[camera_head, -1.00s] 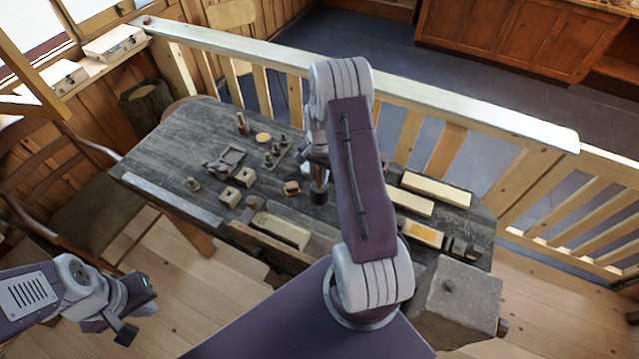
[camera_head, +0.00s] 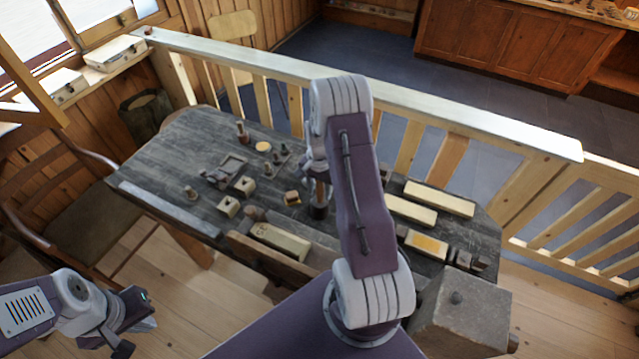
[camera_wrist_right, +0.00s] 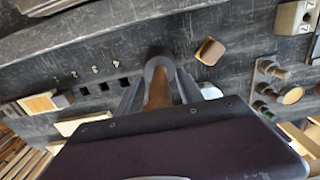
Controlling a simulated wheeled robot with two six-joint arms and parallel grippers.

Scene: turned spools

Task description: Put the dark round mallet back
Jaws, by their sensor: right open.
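The dark round mallet (camera_head: 319,211) has a dark head and a brown wooden handle. In the head view it appears to stand upright on the grey bench (camera_head: 170,155), head down, right of a small tan block. My right gripper (camera_head: 318,172) is over it, around the handle's upper part. In the right wrist view the brown handle (camera_wrist_right: 159,90) lies between the open fingers of my right gripper (camera_wrist_right: 160,93); whether either finger touches it is unclear. My left gripper (camera_head: 137,325) is low at the left, away from the bench, with nothing visible in it; its jaw gap is unclear.
Several turned pieces and a small square tray (camera_head: 232,165) lie further left. Long pale blocks (camera_head: 438,198) lie at the right. A wooden railing (camera_head: 440,125) runs behind the bench.

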